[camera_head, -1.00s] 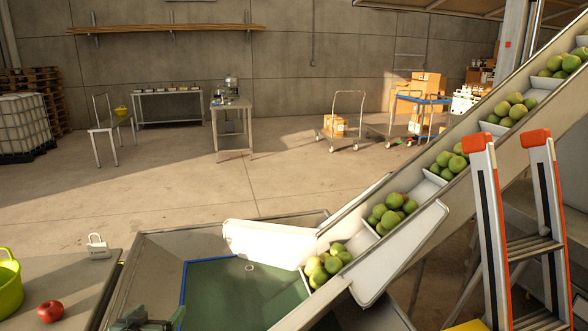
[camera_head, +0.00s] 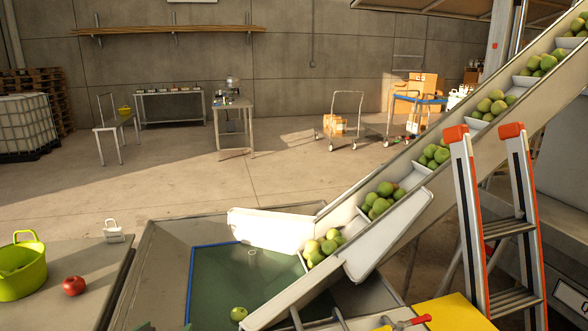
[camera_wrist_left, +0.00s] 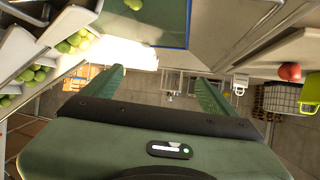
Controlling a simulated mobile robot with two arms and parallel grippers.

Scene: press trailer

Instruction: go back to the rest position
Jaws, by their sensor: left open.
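My left gripper (camera_head: 143,327) barely shows at the bottom edge of the head view, to the left of the green-floored basin (camera_head: 225,285). In the left wrist view its two green fingers (camera_wrist_left: 160,88) stand wide apart with nothing between them. A green apple (camera_head: 238,314) lies on the basin floor, apart from the gripper; it also shows at the top of the left wrist view (camera_wrist_left: 133,4). My right gripper is in neither view.
An inclined conveyor (camera_head: 400,225) carries green apples up to the right. A ladder (camera_head: 470,220) and a yellow surface (camera_head: 450,312) with a red-handled tool stand right. On the left table are a red apple (camera_head: 74,286), a lime basket (camera_head: 22,270) and a small white object (camera_head: 114,231).

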